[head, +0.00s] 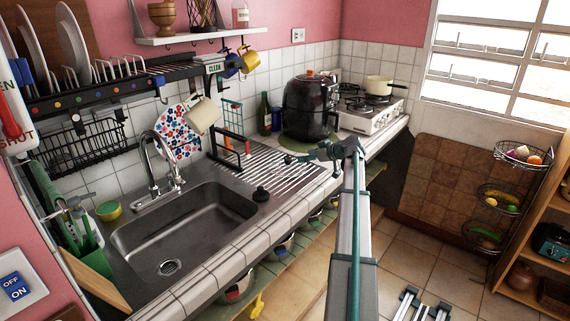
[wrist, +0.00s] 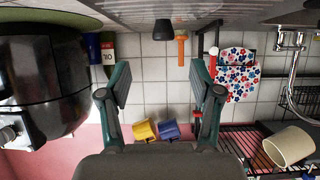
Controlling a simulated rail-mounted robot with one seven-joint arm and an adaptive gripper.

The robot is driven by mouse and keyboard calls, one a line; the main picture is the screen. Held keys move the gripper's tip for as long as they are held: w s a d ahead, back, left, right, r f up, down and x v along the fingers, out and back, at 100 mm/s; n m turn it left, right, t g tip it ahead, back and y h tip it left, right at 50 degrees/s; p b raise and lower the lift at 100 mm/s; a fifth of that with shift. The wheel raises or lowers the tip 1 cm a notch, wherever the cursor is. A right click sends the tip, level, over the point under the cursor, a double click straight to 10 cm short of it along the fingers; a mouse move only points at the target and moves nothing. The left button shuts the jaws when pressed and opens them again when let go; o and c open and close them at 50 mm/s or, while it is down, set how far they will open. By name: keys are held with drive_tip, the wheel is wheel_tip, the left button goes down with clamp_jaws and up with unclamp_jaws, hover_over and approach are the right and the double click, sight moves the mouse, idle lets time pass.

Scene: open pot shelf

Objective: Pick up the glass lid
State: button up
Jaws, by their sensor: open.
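My gripper (head: 300,157) is above the counter's front edge in the head view, reaching left over the drainboard. In the wrist view, which is upside down, its two green-grey fingers (wrist: 160,84) are wide apart with nothing between them. A small black knob-shaped thing (head: 261,193) stands on the ridged drainboard right of the sink. It also shows in the wrist view (wrist: 163,29), beyond the fingers and roughly centred between them. I cannot make out clear glass around it, so I cannot tell if it is the glass lid's knob.
A large black pot-like appliance (head: 311,105) stands on the counter near the gripper. A dark rack with red parts (head: 230,150) stands by the tiled wall. The sink (head: 185,232) lies left. Pots (head: 239,286) sit on the open shelf below. Mugs (wrist: 145,131) hang by the wall.

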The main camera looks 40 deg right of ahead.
sight(288, 158)
drive_tip(key=x, duration=0.1)
drive_tip(key=p+x, duration=0.1)
drive_tip(key=x, duration=0.3)
drive_tip(key=shift+a+r, duration=0.25)
drive_tip(key=shift+p+x, duration=1.35)
drive_tip(key=shift+x, duration=1.7)
drive_tip(key=shift+s, duration=0.1)
clamp_jaws()
